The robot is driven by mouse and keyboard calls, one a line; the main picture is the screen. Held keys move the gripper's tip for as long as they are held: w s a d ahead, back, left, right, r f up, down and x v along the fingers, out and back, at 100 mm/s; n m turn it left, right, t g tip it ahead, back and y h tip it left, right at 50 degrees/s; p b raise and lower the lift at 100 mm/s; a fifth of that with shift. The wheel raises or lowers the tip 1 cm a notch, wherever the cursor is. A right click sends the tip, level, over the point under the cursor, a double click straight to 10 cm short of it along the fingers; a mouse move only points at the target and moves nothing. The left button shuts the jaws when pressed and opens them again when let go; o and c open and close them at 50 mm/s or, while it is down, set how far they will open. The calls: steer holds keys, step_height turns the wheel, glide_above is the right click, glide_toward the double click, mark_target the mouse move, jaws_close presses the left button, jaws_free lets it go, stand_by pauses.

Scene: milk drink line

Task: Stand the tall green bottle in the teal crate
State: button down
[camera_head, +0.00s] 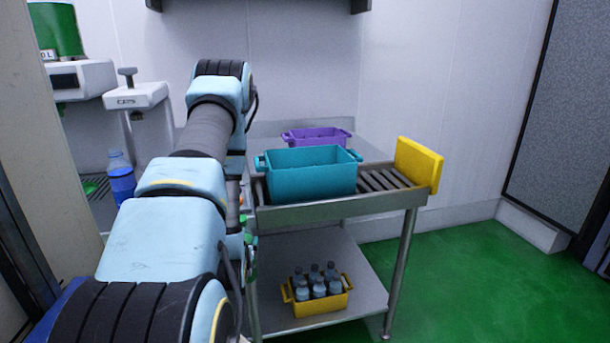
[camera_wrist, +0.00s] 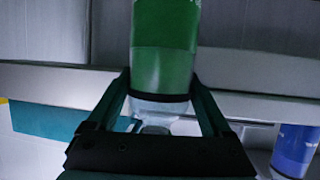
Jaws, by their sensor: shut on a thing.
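The tall green bottle (camera_wrist: 165,45) is between the two fingers of my gripper (camera_wrist: 160,85) in the wrist view. The fingers are shut on it near its clear neck, which points to the bottom of that picture. The bottle's far end is cut off by the top edge. The teal crate (camera_head: 310,180) stands on the roller top of a metal cart in the head view, right of my arm. A teal surface, apparently this crate, shows at the left in the wrist view (camera_wrist: 45,120). My gripper is mostly hidden behind my arm in the head view.
A purple crate (camera_head: 317,137) stands behind the teal one. A yellow block (camera_head: 418,164) closes the right end of the rollers. A yellow crate (camera_head: 323,307) with several bottles is on the lower shelf. A blue bottle (camera_head: 121,182) stands at the left, under the dispensers.

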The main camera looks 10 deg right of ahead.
step_height(320, 180, up, 5)
steer(key=p, duration=0.3)
steer(key=shift+f, duration=0.65)
